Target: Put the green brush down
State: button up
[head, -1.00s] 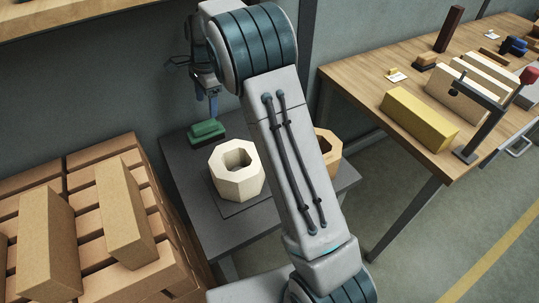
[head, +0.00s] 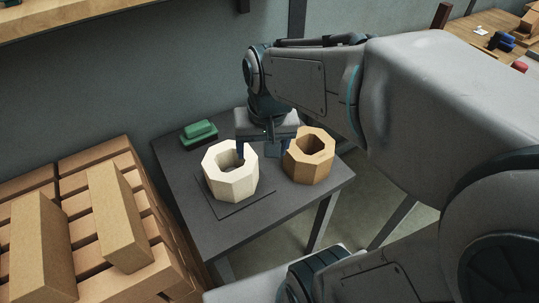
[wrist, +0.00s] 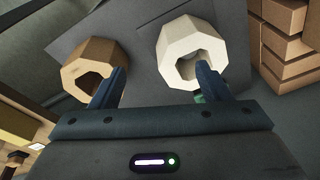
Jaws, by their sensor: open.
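The green brush (head: 198,132) rests on the dark grey table (head: 182,165), near its back left corner. In the wrist view only a small bit of green (wrist: 198,99) shows beside my right finger, probably the brush. My gripper (head: 257,152) is open and empty, pointing down near the white hollow octagonal block and the tan one, to the right of the brush. In the wrist view my fingers (wrist: 162,72) are spread apart with nothing between them.
A white hollow block (head: 231,180) stands on a thin dark plate, with a tan hollow block (head: 309,160) to its right. Stacked bricks (head: 118,215) stand at the left. A wooden workbench (head: 480,42) is at the far right. The table's front is clear.

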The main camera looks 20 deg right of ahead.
jog(key=s, duration=0.1)
jog(key=s+f+n, duration=0.1)
jog(key=s, duration=0.1)
jog(key=s+d+n, duration=0.1)
jog(key=shift+s+f, duration=0.35)
jog(key=shift+s, duration=0.05)
notch_tip(320, 180, up, 6)
jog(key=p, duration=0.5)
jog(key=shift+t+p, duration=0.3)
jog(key=shift+t, duration=0.1)
jog(key=shift+d, duration=0.1)
